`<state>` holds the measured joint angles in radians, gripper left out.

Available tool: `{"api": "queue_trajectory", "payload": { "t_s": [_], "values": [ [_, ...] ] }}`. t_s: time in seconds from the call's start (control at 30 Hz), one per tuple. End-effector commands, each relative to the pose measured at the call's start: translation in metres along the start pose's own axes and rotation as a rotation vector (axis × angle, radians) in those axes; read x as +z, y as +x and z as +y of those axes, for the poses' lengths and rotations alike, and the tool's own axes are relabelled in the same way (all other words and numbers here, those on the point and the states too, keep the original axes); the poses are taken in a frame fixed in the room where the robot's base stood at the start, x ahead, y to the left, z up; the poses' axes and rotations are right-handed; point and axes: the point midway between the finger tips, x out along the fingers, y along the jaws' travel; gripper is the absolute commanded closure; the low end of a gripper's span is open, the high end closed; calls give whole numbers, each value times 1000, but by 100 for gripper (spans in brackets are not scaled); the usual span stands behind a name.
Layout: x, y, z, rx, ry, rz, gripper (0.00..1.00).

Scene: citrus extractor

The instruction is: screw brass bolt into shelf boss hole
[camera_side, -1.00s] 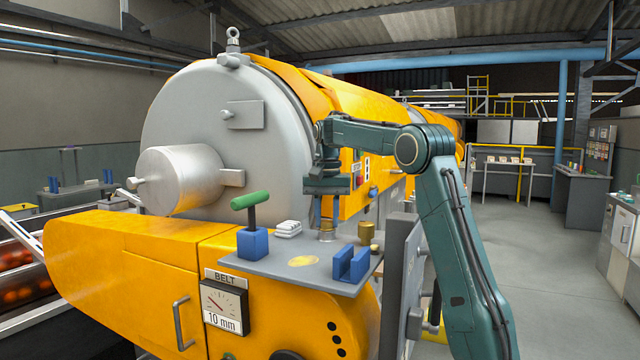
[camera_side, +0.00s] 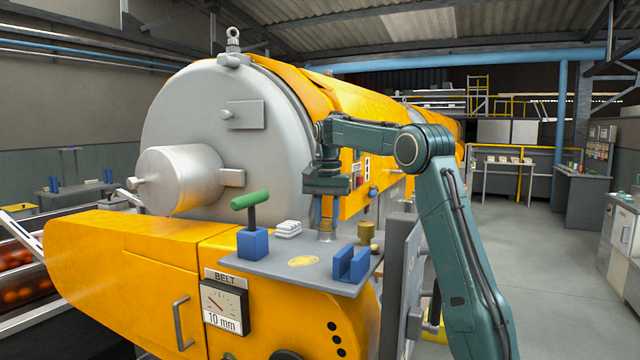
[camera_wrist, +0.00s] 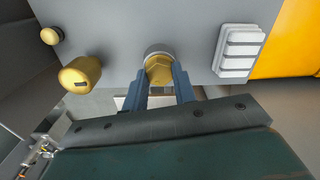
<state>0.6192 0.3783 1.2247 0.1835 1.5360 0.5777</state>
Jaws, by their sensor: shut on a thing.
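The brass bolt (camera_wrist: 159,70) has a hex head and sits at the grey boss (camera_wrist: 157,48) on the shelf. In the side view the bolt (camera_side: 326,226) stands upright at the boss, below my gripper. My gripper (camera_wrist: 161,78) points down with its two blue fingers shut on the bolt head. In the side view my gripper (camera_side: 327,215) is above the back part of the grey shelf (camera_side: 262,262). The boss hole and the bolt's thread are hidden, so I cannot tell how deep the bolt sits.
A slotted brass knob (camera_wrist: 80,75) and a smaller brass knob (camera_wrist: 51,36) are left of the bolt in the wrist view. A white ribbed block (camera_wrist: 239,50) is to its right. In the side view, a green-handled tool (camera_side: 251,208) and blue holder (camera_side: 350,264) stand on the shelf.

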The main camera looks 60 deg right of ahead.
Motion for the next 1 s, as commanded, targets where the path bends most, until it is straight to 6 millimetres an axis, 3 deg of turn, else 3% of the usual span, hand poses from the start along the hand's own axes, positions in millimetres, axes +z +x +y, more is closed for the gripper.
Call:
{"api": "queue_trajectory", "payload": {
  "t_s": [0.77, 0.8, 0.9, 1.0],
  "values": [
    [0, 2, 1, 7, 212, -6, 86],
    [0, 2, 1, 7, 225, -6, 71],
    [0, 2, 1, 7, 221, -6, 51],
    [0, 2, 0, 5, 220, -4, 48]
  ]
}}
